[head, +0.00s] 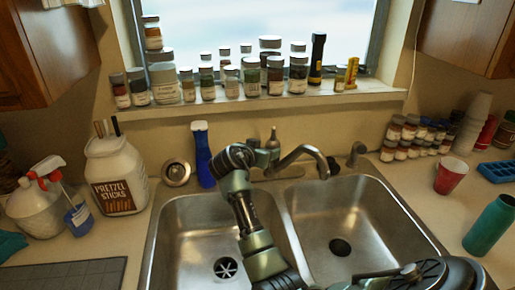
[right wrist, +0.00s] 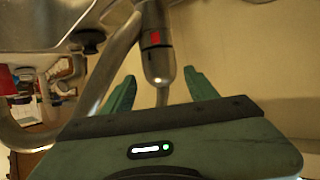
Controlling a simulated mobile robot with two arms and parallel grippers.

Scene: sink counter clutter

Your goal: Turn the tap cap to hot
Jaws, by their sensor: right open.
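The tap's spout (head: 303,152) arches over the double sink in the head view. The tap cap (head: 273,138) stands at the back of the tap, partly hidden by my right gripper (head: 264,156). In the right wrist view the metal cap (right wrist: 156,58) shows a red mark and a thin lever below it. My right gripper (right wrist: 161,90) is open, with one green finger on each side of the cap's lower end. I see gaps beside the fingers, but contact is hard to judge. My left gripper is not in view.
The sink basins (head: 335,225) are empty. A blue bottle (head: 202,155) stands left of the tap, and a pretzel jar (head: 117,172) farther left. Several jars (head: 250,78) line the sill above. A red cup (head: 450,176) and teal bottle (head: 489,226) stand right.

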